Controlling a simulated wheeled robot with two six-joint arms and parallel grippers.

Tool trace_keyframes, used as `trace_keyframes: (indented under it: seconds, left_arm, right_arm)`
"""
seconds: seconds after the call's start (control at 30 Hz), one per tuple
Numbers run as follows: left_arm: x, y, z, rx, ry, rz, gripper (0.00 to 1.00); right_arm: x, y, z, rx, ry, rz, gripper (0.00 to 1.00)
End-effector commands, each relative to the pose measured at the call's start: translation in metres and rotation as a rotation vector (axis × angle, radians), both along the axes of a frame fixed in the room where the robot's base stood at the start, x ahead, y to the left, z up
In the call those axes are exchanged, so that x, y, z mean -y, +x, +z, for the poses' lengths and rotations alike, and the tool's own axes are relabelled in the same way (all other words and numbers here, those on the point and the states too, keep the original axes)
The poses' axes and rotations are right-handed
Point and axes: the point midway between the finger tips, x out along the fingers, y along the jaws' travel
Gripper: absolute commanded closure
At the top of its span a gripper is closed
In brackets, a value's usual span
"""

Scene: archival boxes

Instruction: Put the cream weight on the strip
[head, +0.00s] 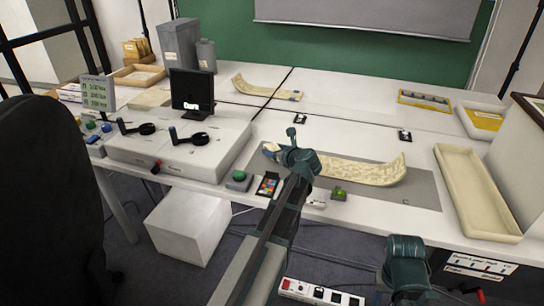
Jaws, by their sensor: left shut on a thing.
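The strip (365,173) is a long cream, patterned piece with its right end curled up. It lies on a grey mat (424,192) on the desk. My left gripper (280,152) is over the strip's left end and shut on a small pale block, which looks like the cream weight (271,147). The gripper hides part of the strip's left end, and I cannot tell whether the weight touches the strip. My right gripper (407,290) is low at the bottom edge, in front of the desk; its fingers are not clear.
A green weight (239,176) and a colour card (267,185) are left of the mat's front. Another green item (339,192) is at its front edge. A cream tray (474,190) stands at right. A second strip (262,89) lies behind. The desk behind the mat is mostly clear.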

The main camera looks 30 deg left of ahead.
Motion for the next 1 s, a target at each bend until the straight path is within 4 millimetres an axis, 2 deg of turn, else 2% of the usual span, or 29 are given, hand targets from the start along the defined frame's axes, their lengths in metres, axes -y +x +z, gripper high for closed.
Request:
trace_keyframes:
  seconds: [0.03,0.07,0.47,0.5,0.6,0.67,1.0]
  left_arm:
    - [0.0028,0.0003,-0.0101,0.0,0.001,0.0,1.0]
    - [0.0037,0.0003,-0.0112,0.001,0.001,0.0,1.0]
    - [0.0042,0.0003,-0.0129,0.0,0.001,0.001,1.0]
    - [0.0042,0.0001,-0.0125,0.0,0.0,0.001,0.34]
    - [0.0042,0.0001,-0.0119,0.0,0.0,0.001,0.16]
    - [0.0042,0.0001,-0.0119,0.0,0.0,0.001,0.08]
    - [0.0041,0.0002,-0.0077,0.0,0.0,0.001,0.08]
  right_arm:
    - [0.0,0.0,-0.0104,0.0,0.0,0.0,0.54]
    - [0.0,0.0,-0.0114,0.0,0.0,0.0,0.54]
    - [0.0,0.0,-0.0132,0.0,0.0,0.0,0.54]
    - [0.0,0.0001,-0.0125,0.0,0.0,0.0,0.54]
    - [0.0,0.0,-0.0119,0.0,0.0,0.0,0.54]
    - [0.0,0.0,-0.0119,0.0,0.0,0.0,0.54]
    - [-0.0001,0.0,-0.0078,0.0,0.0,0.0,0.54]
